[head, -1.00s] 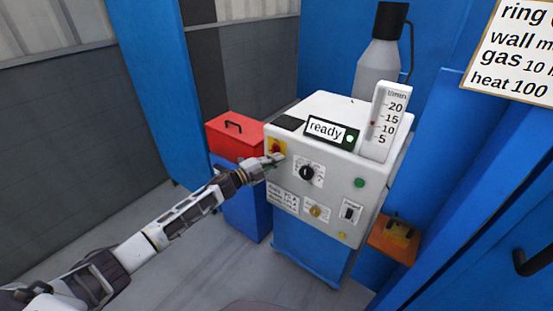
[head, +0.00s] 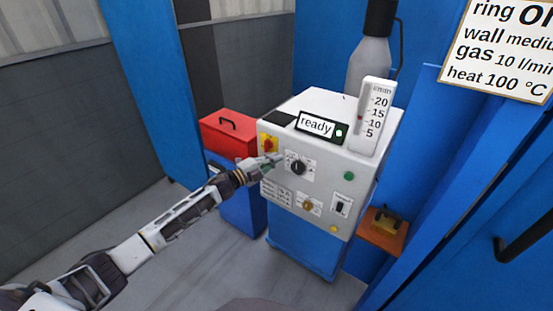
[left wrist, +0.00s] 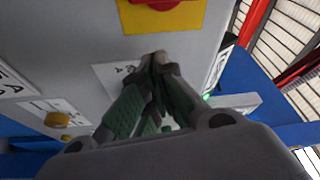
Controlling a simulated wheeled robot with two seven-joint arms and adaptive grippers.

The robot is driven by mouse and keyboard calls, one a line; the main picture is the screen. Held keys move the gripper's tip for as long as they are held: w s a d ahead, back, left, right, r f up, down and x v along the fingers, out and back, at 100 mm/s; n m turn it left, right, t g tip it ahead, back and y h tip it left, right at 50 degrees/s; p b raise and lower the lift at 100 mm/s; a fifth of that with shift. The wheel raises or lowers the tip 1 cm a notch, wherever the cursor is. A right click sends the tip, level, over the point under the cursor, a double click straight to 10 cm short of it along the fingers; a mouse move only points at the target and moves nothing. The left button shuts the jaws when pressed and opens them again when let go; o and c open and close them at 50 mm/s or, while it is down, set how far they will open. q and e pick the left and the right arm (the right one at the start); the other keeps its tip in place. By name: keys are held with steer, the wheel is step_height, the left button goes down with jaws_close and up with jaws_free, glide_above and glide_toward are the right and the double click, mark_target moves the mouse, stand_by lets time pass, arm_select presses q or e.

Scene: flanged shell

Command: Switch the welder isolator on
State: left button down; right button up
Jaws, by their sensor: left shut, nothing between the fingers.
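The white welder (head: 318,185) stands on a blue base, its display reading "ready" beside a lit green lamp. The isolator, a red knob (head: 268,145) on a yellow plate, is at the upper left of the front panel. In the left wrist view the yellow plate (left wrist: 190,17) and the lower part of the red knob show at the top edge. My left gripper (head: 277,158) is shut and empty, just below and right of the isolator, apart from the knob. In the left wrist view its fingertips (left wrist: 157,57) are together. My right gripper is out of view.
The panel also bears a black dial (head: 298,168), a green button (head: 349,176), a brass-coloured knob (head: 308,205) and a black switch (head: 340,208). A red toolbox (head: 228,133) stands left of the welder, a gas bottle (head: 370,65) behind it. Grey floor is clear at front left.

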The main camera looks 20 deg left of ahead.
arm_select(q)
steer(key=v, duration=0.8)
steer(key=shift+s+a+r, duration=0.25)
steer(key=shift+s+r, duration=0.1)
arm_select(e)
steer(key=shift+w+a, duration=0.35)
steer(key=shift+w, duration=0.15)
